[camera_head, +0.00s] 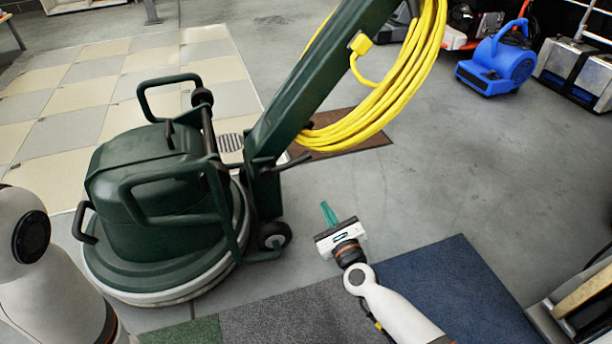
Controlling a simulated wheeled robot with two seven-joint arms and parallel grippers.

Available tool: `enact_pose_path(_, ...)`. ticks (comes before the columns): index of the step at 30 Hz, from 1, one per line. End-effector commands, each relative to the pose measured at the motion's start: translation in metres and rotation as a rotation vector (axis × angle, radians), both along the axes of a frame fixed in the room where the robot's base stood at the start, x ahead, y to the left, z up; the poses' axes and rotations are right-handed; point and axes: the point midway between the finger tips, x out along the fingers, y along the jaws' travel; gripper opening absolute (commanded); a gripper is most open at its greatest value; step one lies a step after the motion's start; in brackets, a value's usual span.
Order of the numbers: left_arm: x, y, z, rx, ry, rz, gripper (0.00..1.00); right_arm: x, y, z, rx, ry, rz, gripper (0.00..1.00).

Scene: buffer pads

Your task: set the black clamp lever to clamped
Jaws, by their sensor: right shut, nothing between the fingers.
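A dark green floor machine (150,190) stands at the left centre, with its green handle tube (300,88) sloping up to the right. A black lever (290,163), which looks like the clamp lever, sticks out to the right near the foot of the tube. Its exact setting is hard to tell at this size. My right gripper (327,210), with teal fingers, is shut and empty. It shows below and to the right of the lever, apart from it in the picture. My left gripper is out of view; only part of my left arm shows at the left edge.
A yellow cable coil (375,120) hangs from the handle tube. A small black wheel (274,236) is at the machine's foot. A blue blower (497,62) stands at the back right. Grey and blue mats (440,275) lie in front. Grey floor right of the machine is clear.

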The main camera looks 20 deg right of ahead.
Motion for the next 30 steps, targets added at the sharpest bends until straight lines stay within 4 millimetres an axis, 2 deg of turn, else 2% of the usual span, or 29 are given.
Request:
enact_pose_path(5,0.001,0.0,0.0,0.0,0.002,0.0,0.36,0.001,0.0,0.0,-0.002,0.0,0.0,0.0)
enact_pose_path(10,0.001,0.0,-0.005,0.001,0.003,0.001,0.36,0.015,0.0,0.0,-0.002,-0.002,-0.002,0.0)
enact_pose_path(23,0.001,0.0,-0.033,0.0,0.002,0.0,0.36,0.103,0.005,0.003,-0.002,-0.002,0.0,0.0)
enact_pose_path(24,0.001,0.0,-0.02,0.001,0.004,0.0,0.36,0.103,0.008,0.017,-0.001,-0.002,0.001,0.0)
enact_pose_path(25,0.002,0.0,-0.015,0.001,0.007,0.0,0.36,0.103,0.01,0.023,0.0,-0.001,0.001,0.0)
enact_pose_path(30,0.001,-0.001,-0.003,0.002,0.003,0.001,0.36,0.106,0.017,0.038,-0.001,0.0,0.001,0.0)
